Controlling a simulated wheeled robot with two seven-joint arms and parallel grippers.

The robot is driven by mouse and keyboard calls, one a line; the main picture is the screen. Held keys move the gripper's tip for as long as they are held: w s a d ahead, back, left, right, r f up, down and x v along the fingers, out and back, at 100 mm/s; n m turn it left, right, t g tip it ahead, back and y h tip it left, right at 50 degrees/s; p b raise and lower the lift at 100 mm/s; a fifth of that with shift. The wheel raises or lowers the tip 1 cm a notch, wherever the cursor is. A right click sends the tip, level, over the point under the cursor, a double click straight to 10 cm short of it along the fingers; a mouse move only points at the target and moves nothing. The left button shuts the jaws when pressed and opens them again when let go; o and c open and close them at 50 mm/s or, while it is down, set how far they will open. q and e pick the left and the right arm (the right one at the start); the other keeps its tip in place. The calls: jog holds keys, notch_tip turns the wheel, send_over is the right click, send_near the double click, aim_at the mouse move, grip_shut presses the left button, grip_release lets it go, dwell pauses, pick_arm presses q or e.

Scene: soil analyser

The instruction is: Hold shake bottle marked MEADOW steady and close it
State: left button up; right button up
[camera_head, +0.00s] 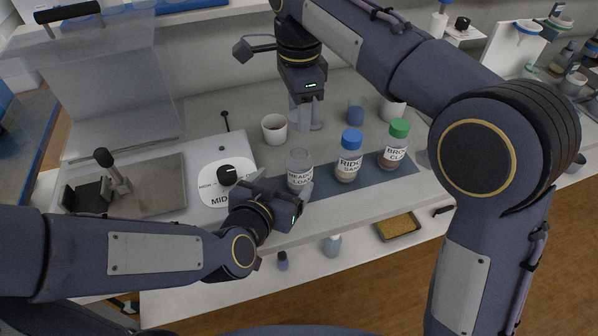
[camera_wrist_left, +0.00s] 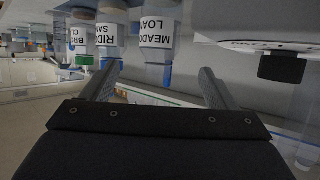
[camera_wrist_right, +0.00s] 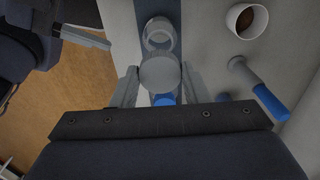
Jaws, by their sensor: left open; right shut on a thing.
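The clear shake bottle marked MEADOW LOAM (camera_head: 299,172) stands upright on the blue mat, its top open without a cap. Its open mouth also shows in the right wrist view (camera_wrist_right: 159,33), and its label in the left wrist view (camera_wrist_left: 158,32). My left gripper (camera_head: 290,188) is open at the near side of the bottle, low down. In the left wrist view the bottle stands ahead of its spread fingers, apparently not gripped. My right gripper (camera_head: 306,127) is above and behind the bottle, shut on a round grey cap (camera_wrist_right: 160,73).
The blue-capped RIDGE bottle (camera_head: 348,158) and green-capped BROOK bottle (camera_head: 396,146) stand right of the MEADOW bottle on the blue mat (camera_head: 372,183). A white cup of soil (camera_head: 274,129) stands behind. A dial unit (camera_head: 226,181) is at left. The counter's front edge is close.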

aim_at(301, 161)
pick_arm(q)
jog(key=x, duration=1.1)
jog(key=shift+w+d+f, duration=0.15)
jog(key=shift+w, duration=0.1)
jog(key=c, duration=1.5)
jog(key=shift+o, duration=0.2)
pick_arm(e)
jog(key=shift+f, duration=2.5)
